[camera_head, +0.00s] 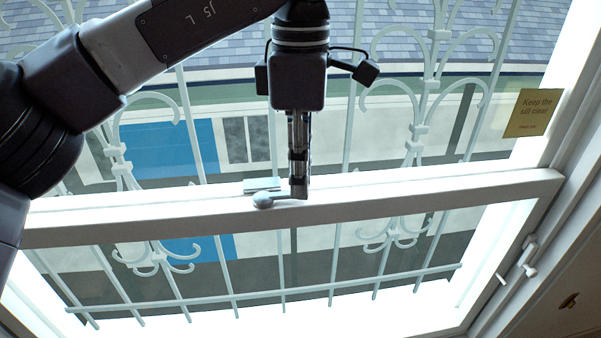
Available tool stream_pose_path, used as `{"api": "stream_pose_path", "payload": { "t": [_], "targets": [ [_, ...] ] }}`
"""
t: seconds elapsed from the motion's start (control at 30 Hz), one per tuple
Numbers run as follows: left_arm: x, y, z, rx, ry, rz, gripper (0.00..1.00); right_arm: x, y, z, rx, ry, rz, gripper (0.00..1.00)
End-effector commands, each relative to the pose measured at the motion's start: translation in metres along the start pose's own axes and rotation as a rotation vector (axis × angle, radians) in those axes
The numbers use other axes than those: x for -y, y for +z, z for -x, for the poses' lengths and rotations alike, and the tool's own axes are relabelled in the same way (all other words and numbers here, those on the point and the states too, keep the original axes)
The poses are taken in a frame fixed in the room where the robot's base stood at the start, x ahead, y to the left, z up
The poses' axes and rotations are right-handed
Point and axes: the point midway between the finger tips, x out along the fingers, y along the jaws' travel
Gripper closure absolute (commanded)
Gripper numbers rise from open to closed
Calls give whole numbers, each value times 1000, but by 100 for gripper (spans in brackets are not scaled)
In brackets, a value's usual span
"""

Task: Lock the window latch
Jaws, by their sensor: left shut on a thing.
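The window latch (264,200) is a small grey piece with a rounded knob, on the white window rail (400,200) near the middle of the camera_head view. A flat pale plate (262,185) shows just behind the knob. My left gripper (298,192) comes down from above and is shut on the right part of the latch, with the knob sticking out to the left of the fingers. The fingers hide part of the latch, so I cannot tell how far it is turned. My right gripper is not in view.
Pale scrolled window bars (419,130) stand behind the rail. A yellow note (534,112) saying to keep the sill clear is at the right. A white handle (527,256) sits on the right frame. The rail is bare right of the latch.

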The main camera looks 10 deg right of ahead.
Motion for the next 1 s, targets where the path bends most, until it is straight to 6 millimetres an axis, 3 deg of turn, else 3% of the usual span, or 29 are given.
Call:
{"api": "stream_pose_path", "payload": {
  "t": [0.03,0.07,0.2,0.57,1.0],
  "targets": [
    [-1,0,1,1,4,2,100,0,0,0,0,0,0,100],
    [-1,0,1,1,4,2,82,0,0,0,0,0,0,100],
    [-1,0,1,1,3,1,67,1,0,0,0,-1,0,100],
    [-1,0,6,1,3,0,67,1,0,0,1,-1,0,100],
    [-1,0,87,-4,6,5,67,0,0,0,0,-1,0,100]
  ]
}}
